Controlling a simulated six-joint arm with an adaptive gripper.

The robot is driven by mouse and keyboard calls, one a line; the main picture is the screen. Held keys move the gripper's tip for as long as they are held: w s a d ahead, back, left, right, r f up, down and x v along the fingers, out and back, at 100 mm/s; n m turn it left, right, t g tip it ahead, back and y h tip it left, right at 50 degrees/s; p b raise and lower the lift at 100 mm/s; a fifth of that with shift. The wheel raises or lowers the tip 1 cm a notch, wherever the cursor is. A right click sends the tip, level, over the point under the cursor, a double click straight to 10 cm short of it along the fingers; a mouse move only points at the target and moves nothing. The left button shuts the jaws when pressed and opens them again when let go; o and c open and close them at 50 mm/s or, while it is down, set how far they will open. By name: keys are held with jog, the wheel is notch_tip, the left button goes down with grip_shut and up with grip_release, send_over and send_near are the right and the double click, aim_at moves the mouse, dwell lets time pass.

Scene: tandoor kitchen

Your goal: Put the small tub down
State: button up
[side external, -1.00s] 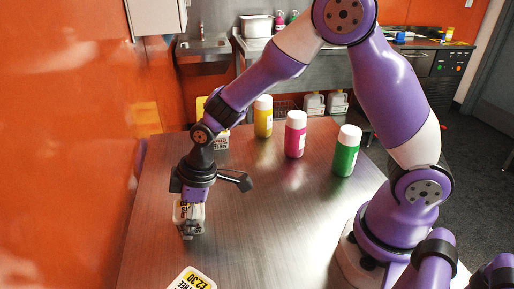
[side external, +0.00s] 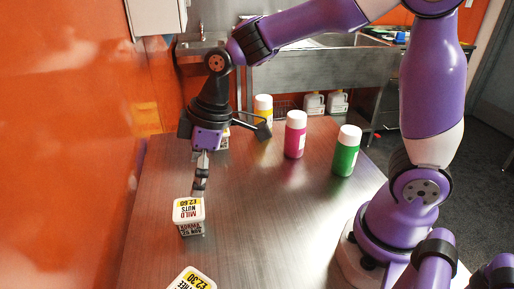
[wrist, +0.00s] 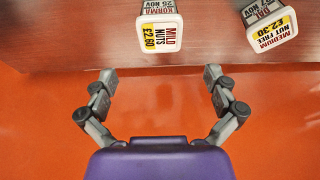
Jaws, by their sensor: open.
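The small tub (side external: 189,216), with a white lid and a yellow £2.60 "MILD NUTS" label, stands upright on the steel table towards its left side. It also shows in the wrist view (wrist: 161,27) at the top, apart from the fingers. My gripper (side external: 199,188) is above and behind the tub in the side view, pointing down. In the wrist view my gripper (wrist: 159,74) has its two fingers spread wide with nothing between them.
A second tub (side external: 192,280) labelled £2.30 sits at the front edge of the side view. Yellow (side external: 263,117), pink (side external: 295,135) and green (side external: 346,151) bottles with white caps stand farther back. The table (side external: 265,220) is clear at its middle. An orange wall (side external: 60,140) borders the left.

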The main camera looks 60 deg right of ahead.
jog(key=s+d+r+m+t+h, duration=0.2)
jog(key=s+d+r+m, duration=0.3)
jog(key=s+d+m, duration=0.4)
jog(key=shift+s+d+r+t, duration=0.4)
jog(key=shift+s+d+t, duration=0.25)
jog(key=shift+s, duration=0.55)
jog(key=shift+w+r, duration=0.1)
